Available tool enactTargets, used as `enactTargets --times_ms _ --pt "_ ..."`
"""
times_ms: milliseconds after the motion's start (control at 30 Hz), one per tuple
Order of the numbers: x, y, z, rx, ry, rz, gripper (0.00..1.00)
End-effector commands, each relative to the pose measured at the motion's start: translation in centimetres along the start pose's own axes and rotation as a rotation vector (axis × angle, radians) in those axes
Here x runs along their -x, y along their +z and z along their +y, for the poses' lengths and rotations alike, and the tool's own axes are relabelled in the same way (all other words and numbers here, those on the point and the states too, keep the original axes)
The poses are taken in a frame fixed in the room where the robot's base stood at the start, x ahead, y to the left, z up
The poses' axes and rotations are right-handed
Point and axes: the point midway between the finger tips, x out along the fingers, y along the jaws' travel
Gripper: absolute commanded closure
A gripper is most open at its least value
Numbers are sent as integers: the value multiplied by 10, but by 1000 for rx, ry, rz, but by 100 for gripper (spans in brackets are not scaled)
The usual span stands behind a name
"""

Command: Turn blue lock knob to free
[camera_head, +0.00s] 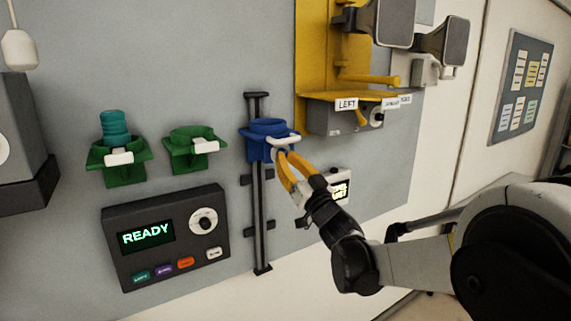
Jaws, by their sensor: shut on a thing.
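A blue holder (259,147) sits on a dark vertical rail (258,222) on the grey wall panel, with a pale bar across its front right. My gripper (284,156), with orange fingers, reaches from the lower right to the lower front of this holder. Its fingertips are closed on the blue lock knob there. The knob is mostly hidden by the fingers, so its angle and any lock marking cannot be read.
Two green holders (195,149) are at the left, one with a teal piece (115,128). Below is a dark box reading READY (146,237). A yellow bracket (311,50) with grey horns and a labelled box (330,118) are above right.

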Motion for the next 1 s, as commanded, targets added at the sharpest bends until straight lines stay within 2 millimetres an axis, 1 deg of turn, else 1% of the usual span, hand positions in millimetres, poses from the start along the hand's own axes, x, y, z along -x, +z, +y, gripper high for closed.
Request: enactTargets --times_ms 600,800,1000 --pt "-1 -2 5 530 -219 1 100" --pt "-2 -3 5 668 -276 1 100" --pt "-2 -4 5 763 -316 2 100"
